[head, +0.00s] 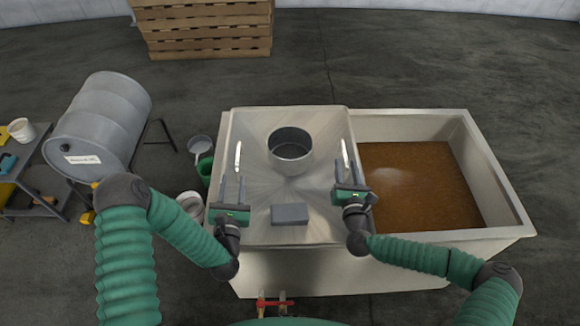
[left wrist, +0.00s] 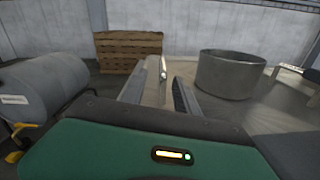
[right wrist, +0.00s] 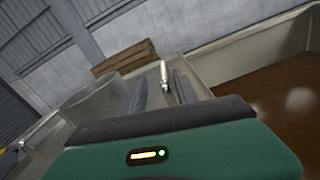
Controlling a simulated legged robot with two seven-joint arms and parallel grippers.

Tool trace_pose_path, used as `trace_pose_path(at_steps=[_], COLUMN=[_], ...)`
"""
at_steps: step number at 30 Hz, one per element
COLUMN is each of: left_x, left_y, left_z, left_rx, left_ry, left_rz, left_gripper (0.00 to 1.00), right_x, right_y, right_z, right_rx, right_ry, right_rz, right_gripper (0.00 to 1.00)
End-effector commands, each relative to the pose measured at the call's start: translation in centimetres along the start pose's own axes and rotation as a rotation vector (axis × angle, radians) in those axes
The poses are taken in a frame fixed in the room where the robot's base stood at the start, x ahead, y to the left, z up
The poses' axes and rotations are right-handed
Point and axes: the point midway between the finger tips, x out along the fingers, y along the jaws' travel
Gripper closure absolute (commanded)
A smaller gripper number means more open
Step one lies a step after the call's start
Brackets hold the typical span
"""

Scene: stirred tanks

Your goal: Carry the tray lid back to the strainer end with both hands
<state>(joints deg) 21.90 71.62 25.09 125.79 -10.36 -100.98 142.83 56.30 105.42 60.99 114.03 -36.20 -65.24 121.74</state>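The tray lid appears to be the broad steel sheet (head: 255,185) over the left part of the tank, with two upright pale handles. The left handle (head: 238,157) also shows in the left wrist view (left wrist: 163,68), and the right handle (head: 345,155) in the right wrist view (right wrist: 164,80). My left gripper (head: 232,182) is open, its fingers short of the left handle. My right gripper (head: 352,168) is open, its fingers near the right handle; contact cannot be told. A round, open steel cylinder (head: 290,160), perhaps the strainer, stands between the handles.
A grey block (head: 290,214) lies on the sheet's near part. The right part of the tank (head: 490,190) is open and holds brown liquid (head: 420,190). A grey drum (head: 105,115), buckets (head: 200,145) and a cart (head: 30,170) stand left. Pallets (head: 205,28) stand behind.

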Motion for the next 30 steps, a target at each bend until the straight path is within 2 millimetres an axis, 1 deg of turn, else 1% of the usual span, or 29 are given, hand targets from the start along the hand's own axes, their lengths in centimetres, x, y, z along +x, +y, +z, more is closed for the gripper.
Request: trace_pose_path(at_steps=[1, 3, 6, 9, 13, 24, 26, 30], left_x=[0.0, 0.0, 0.1, 0.1, 0.1, 0.1, 0.1, 0.1], left_y=[0.0, 0.0, 0.0, 0.0, 0.0, 0.0, 0.1, 0.7], left_z=[0.0, 0.0, 0.0, 0.0, -0.1, 0.1, 0.7, 3.6], left_rx=[0.0, 0.0, 0.0, 0.0, 0.0, 0.0, 0.0, 0.0], left_ry=[0.0, 0.0, 0.001, 0.001, 0.001, 0.001, 0.001, 0.0], left_rz=[0.0, 0.0, 0.0, 0.0, 0.0, 0.0, 0.0, 0.0], left_gripper=[0.63, 0.63, 0.63, 0.63, 0.63, 0.63, 0.63, 0.63], right_x=[-1.3, -3.0, -4.9, -6.0, -6.4, -6.4, -6.4, -6.4], right_y=[0.0, 0.0, 0.0, 0.0, 0.1, 0.1, 0.2, 0.8], right_z=[0.0, 0.0, -0.1, -0.1, -0.1, 0.1, 0.7, 3.6], right_rx=[0.004, 0.003, 0.002, 0.001, 0.0, 0.0, 0.0, 0.0], right_ry=[0.002, 0.001, 0.001, 0.001, 0.0, 0.0, 0.0, 0.0], right_rz=[-0.001, -0.001, -0.001, -0.002, -0.001, 0.0, 0.0, 0.0], right_gripper=[0.63, 0.63, 0.63, 0.63, 0.63, 0.63, 0.63, 0.63])
